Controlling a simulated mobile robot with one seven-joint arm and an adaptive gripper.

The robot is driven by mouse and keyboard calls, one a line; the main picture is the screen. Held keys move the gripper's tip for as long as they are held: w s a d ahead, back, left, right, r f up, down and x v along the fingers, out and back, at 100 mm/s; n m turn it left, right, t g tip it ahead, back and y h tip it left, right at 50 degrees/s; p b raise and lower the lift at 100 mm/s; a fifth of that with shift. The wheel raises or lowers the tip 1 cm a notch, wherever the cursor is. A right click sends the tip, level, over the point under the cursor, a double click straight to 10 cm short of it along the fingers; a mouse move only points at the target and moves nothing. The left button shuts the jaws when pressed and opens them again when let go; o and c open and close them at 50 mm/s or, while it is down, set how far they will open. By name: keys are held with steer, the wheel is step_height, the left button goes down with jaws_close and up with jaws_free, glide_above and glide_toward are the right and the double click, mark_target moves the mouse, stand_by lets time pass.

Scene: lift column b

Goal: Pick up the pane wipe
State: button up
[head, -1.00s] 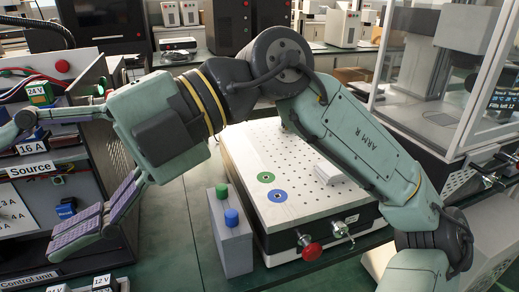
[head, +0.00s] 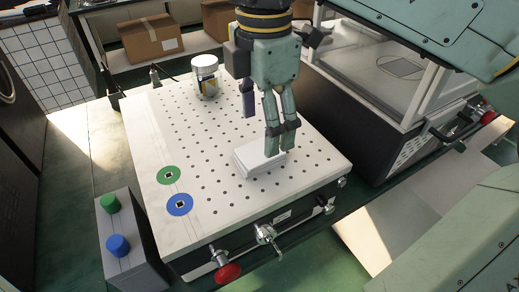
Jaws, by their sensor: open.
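The pane wipe seems to be the white, folded, flat pad (head: 246,164) lying on the perforated white plate (head: 200,215) in the head view. My gripper (head: 264,136) points down over the pad's far right part. Its fingers are spread, with a pair at the right and a single finger at the left and farther back. The paired fingertips overlap the pad in the picture and hide part of it. I cannot tell whether they touch it. Nothing is held between the fingers.
A white can with a label (head: 205,78) stands at the plate's back. Green (head: 168,175) and blue (head: 180,204) discs mark its left side. A grey button box (head: 128,245) stands front left. A glass-walled case (head: 385,75) is close on the right. Red knob (head: 228,273) at front.

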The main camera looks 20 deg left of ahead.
mark_target(259, 151)
steer(key=shift+a+f+p, duration=0.2)
steer(key=shift+f+p, duration=0.15)
steer(key=shift+f, duration=1.2)
steer(key=shift+a+f+p, duration=0.15)
steer(key=shift+f+p, duration=0.15)
steer(key=shift+f, duration=1.2)
steer(key=shift+c, duration=0.5)
steer(key=c, duration=0.7)
